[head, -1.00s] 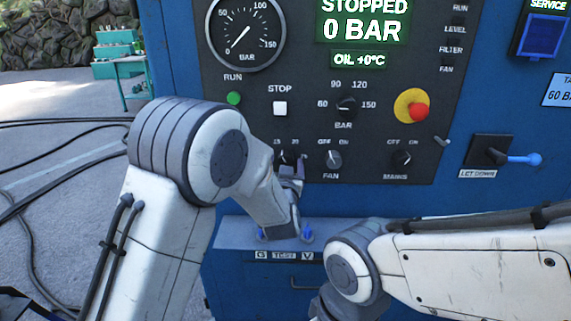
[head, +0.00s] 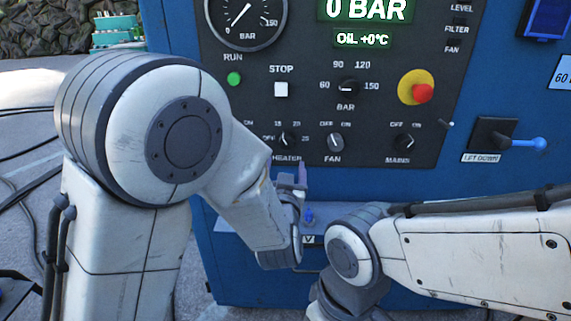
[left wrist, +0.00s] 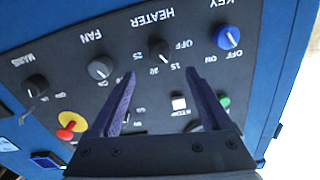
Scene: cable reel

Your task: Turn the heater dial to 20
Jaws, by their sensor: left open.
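The heater dial (head: 287,139) is a small black knob in the lower row of the dark control panel, left of the fan dial, with OFF, 15, 20 and 25 marked around it. In the left wrist view the heater dial (left wrist: 160,50) appears upside down, just beyond the fingertips. I cannot clearly tell which mark it points at. My left gripper (left wrist: 162,84) is open and empty, its two purple fingers apart and not touching the dial. In the head view the left gripper (head: 301,177) is partly hidden, below the heater dial. My right gripper is out of view.
The fan dial (head: 335,142) and mains dial (head: 403,142) sit to the right. A blue key knob (left wrist: 229,37) is beside the heater dial. The red emergency button (head: 422,93) and blue-handled lever (head: 526,144) stick out farther right. My right arm crosses the lower right.

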